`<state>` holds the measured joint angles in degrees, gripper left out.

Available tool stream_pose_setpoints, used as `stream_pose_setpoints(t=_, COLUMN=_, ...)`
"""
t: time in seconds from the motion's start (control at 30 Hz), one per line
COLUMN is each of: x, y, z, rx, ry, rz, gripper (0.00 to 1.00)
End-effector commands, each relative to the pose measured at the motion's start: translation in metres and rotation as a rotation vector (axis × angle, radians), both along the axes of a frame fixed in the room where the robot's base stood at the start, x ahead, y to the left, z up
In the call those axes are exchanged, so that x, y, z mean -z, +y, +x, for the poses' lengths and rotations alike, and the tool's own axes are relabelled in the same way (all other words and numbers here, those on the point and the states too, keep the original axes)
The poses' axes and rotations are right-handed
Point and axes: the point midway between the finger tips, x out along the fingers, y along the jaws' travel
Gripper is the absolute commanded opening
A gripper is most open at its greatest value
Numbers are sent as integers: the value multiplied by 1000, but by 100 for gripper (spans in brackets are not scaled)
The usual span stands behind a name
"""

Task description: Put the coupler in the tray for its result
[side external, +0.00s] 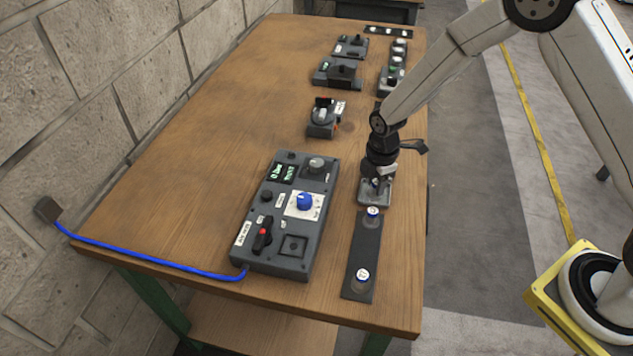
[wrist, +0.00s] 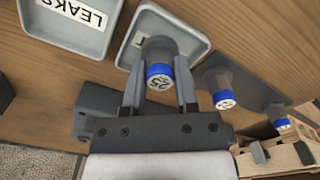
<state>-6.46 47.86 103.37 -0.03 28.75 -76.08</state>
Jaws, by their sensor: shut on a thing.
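My gripper (side external: 378,178) points down over a small grey tray (side external: 364,200) at the table's right side. In the wrist view its fingers (wrist: 159,85) are shut on a coupler (wrist: 160,77) with a blue band and a marked white top. The coupler is over or inside that tray, which also shows in the wrist view (wrist: 201,38); I cannot tell whether it touches the floor. That tray's label is mostly hidden. A second grey tray (wrist: 101,45), labelled LEAKS, lies to its left in the wrist view.
A dark strip (side external: 364,240) holds two more blue-banded couplers, one near my gripper (side external: 372,211) and one farther off (side external: 362,275). A grey test box (side external: 277,240) with dials and a blue cable (side external: 150,264) stands to the left. Several small devices (side external: 338,73) line the table's far part.

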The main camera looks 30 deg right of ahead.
Motion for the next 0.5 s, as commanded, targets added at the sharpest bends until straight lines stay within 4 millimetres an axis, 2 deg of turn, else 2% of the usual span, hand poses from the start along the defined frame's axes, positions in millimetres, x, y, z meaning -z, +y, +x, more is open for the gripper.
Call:
stream_pose_setpoints(t=0.43, x=4, y=0, z=0, rx=0, ry=0, rz=0, gripper=0)
stream_pose_setpoints(t=0.47, x=4, y=0, z=0, rx=0, ry=0, rz=0, gripper=47)
stream_pose_setpoints(t=0.5, x=4, y=0, z=0, rx=0, ry=0, rz=0, gripper=59)
